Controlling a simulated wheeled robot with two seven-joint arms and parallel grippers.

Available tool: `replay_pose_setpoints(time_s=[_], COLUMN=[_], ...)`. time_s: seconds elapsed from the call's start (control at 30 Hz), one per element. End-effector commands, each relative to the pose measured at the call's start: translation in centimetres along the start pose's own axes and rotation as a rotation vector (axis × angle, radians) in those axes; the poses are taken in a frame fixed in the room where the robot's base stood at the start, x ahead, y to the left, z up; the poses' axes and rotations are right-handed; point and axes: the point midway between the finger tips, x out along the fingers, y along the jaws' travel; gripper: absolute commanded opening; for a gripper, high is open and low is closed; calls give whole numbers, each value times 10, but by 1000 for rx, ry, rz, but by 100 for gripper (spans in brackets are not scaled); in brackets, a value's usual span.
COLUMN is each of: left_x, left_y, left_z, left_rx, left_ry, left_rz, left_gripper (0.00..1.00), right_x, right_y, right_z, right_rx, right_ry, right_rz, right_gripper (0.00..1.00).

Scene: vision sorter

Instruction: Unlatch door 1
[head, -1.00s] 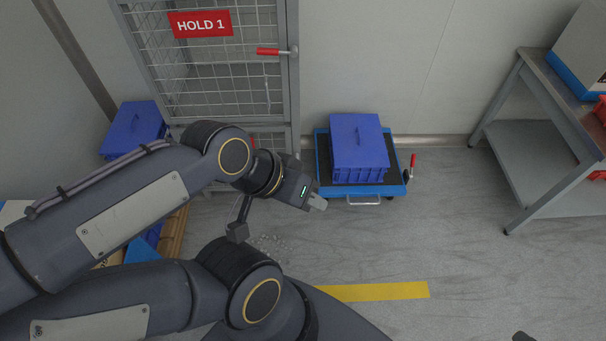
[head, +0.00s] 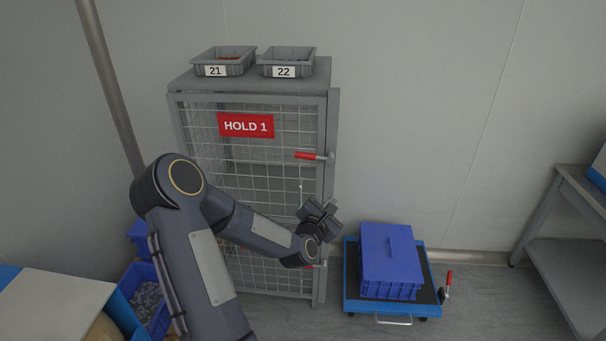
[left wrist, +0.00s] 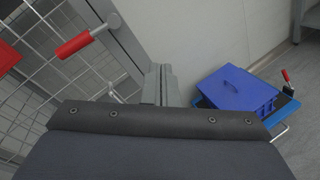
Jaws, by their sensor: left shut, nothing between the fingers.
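The wire-mesh door (head: 262,180) of a grey cage carries a red sign (head: 246,125) reading HOLD 1. A red-handled latch (head: 307,156) lies level across the door's right edge, its pivot on the frame post. A second red handle (head: 312,266) shows low on the door, partly hidden by my arm. My left gripper (head: 322,212) is in front of the door's right edge, below the upper latch and apart from it. In the left wrist view its fingers (left wrist: 158,85) are shut and empty, and a red handle (left wrist: 85,40) is at upper left. My right gripper is out of view.
Two grey bins (head: 224,62) (head: 287,62) labelled 21 and 22 stand on the cage top. A blue lidded crate (head: 391,258) sits on a blue trolley (head: 352,280) right of the cage. A grey table (head: 565,250) is at far right. The wall between is clear.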

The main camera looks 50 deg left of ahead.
Motion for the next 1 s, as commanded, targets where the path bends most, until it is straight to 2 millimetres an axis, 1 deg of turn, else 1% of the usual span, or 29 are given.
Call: replay_pose_setpoints(time_s=[0.03,0.1,0.2,0.27,0.37,0.47,0.57,0.8,0.87,0.9,1.0], left_x=[3,2,-1,-2,2,14,32,81,92,92,92], left_y=[17,39,60,67,72,77,84,101,105,110,117], left_z=[-25,-44,-61,-66,-68,-67,-66,-68,-68,-59,-47], left_rx=[-145,-301,-437,-476,-497,-495,-494,-492,-492,-490,-490], left_ry=[1,-19,-48,-59,-67,-67,-67,-65,-65,-66,-65], left_rz=[93,203,307,339,356,355,354,353,353,351,351], left_gripper=[0,0,0,0,0,0,0,0,0,0,0], right_x=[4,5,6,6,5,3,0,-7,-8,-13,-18], right_y=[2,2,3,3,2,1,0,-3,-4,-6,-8], right_z=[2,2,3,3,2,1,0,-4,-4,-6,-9], right_rx=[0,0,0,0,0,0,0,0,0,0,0], right_ry=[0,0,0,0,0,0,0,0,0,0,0], right_rz=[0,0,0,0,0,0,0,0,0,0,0], right_gripper=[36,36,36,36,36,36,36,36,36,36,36])
